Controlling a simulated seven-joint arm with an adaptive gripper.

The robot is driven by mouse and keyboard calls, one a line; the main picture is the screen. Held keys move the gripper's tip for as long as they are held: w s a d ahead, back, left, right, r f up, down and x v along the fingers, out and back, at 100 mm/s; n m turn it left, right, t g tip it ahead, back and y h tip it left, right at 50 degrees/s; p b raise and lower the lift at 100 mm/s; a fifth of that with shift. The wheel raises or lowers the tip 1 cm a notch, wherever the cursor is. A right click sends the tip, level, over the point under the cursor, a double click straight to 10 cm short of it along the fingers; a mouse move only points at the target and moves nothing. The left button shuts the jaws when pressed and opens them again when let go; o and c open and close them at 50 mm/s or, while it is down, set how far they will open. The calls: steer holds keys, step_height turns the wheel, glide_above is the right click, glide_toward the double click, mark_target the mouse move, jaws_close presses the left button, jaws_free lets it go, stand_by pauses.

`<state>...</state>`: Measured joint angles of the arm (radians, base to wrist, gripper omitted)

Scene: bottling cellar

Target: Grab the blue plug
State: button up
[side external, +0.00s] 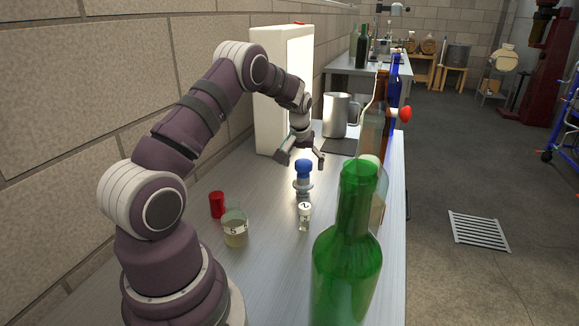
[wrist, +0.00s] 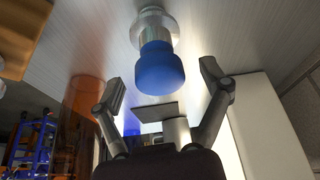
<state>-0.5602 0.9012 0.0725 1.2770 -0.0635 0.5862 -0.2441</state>
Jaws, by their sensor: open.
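The blue plug (side external: 303,167) stands upright on top of a clear, shiny holder (side external: 303,187) on the metal bench. In the wrist view the plug (wrist: 158,68) lies between my two spread fingers, with the pale, glassy holder (wrist: 153,24) above it in the picture. My gripper (side external: 301,158) is open and empty, with its fingers just behind the plug in the side view. In the wrist view my gripper's fingertips (wrist: 163,82) are apart on either side of the plug, with gaps showing. I cannot tell the exact depth between fingers and plug.
A small numbered vial (side external: 304,217), a numbered beaker (side external: 235,229) and a red cylinder (side external: 217,205) stand nearer. A green bottle (side external: 347,262) and a brown bottle (side external: 374,125) line the right edge. A metal jug (side external: 337,115) and white cabinet (side external: 284,90) stand behind.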

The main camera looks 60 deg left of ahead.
steer(key=shift+w+a+f, duration=0.1)
steer(key=shift+a+f, duration=0.05)
steer(key=shift+f, duration=0.3)
steer(key=c, duration=1.3)
steer(key=shift+r, duration=0.1)
